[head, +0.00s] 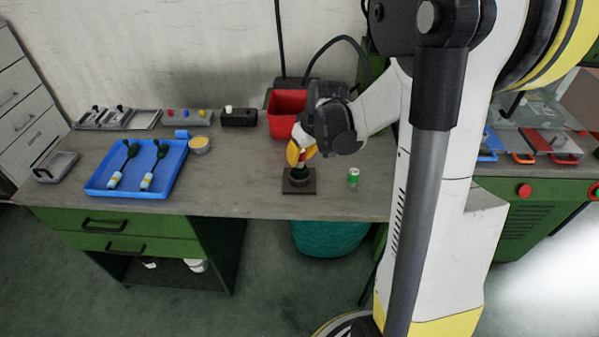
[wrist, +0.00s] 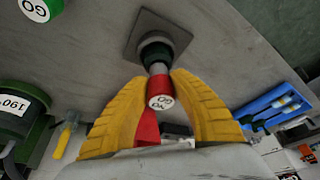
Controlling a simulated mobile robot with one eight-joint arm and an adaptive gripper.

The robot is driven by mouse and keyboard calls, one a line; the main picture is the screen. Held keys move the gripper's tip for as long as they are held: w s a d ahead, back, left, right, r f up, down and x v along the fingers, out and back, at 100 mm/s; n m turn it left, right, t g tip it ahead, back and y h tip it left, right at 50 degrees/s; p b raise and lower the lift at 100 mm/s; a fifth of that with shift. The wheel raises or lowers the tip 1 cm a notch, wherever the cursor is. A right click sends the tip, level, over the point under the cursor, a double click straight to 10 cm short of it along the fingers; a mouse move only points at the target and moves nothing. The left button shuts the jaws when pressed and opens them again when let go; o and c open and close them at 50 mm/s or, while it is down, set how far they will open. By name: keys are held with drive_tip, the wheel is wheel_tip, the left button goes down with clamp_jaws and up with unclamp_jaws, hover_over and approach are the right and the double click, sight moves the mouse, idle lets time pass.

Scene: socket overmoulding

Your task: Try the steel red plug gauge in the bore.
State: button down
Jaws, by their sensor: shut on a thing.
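My gripper (head: 303,152) has yellow fingers and is shut on the red plug gauge (wrist: 160,93), whose white end label faces the wrist camera. The gauge's steel end points at the dark green socket (wrist: 155,48), which stands on a square grey plate (wrist: 133,38). In the head view the socket (head: 299,180) is directly below my gripper. The steel end meets or overlaps the socket's mouth in the wrist view; I cannot tell how far it is inside. A green gauge marked GO (wrist: 41,8) stands apart on the bench, also in the head view (head: 353,177).
A blue tray (head: 178,185) with two green-and-white parts lies left on the bench (head: 235,175). A red bin (head: 287,118) stands behind my gripper. The bench between tray and socket is clear.

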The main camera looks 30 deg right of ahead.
drive_tip(key=shift+r, duration=0.2)
drive_tip(key=shift+r+p, duration=2)
drive_tip(key=shift+r, duration=0.5)
